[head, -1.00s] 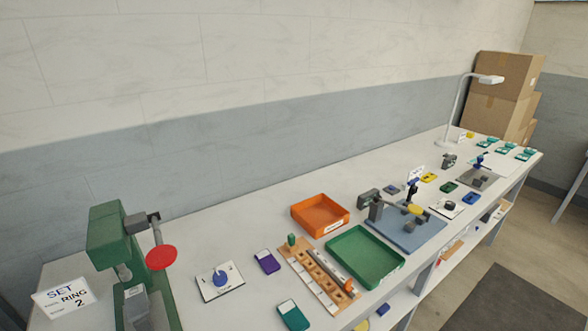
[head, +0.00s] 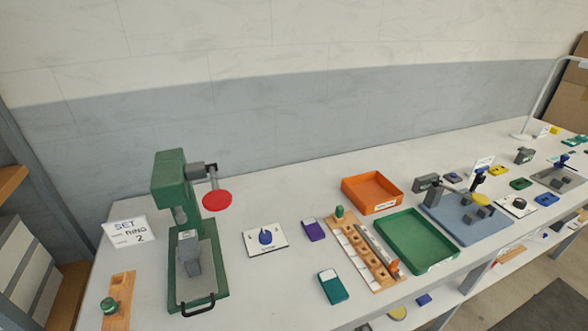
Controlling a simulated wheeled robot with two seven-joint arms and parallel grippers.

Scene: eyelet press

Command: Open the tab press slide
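A green press (head: 170,180) with a grey lever arm and a red round knob (head: 217,200) stands at the left of the bench. On its green base is a grey block (head: 189,253), and a black bar handle (head: 198,306) sticks out at the front. A smaller press with a grey head (head: 426,182) and yellow disc stands on a blue plate (head: 450,222) at the right. I cannot read which one is the tab press. Neither of my grippers shows in the head view.
A sign (head: 128,232) reads "SET RING 2". A dial card (head: 265,240), a wooden rack (head: 372,250), an orange tray (head: 372,192) and a green tray (head: 415,241) sit on the white bench (head: 250,300). A wooden strip (head: 117,300) lies at the front left. A shelf unit stands at far left.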

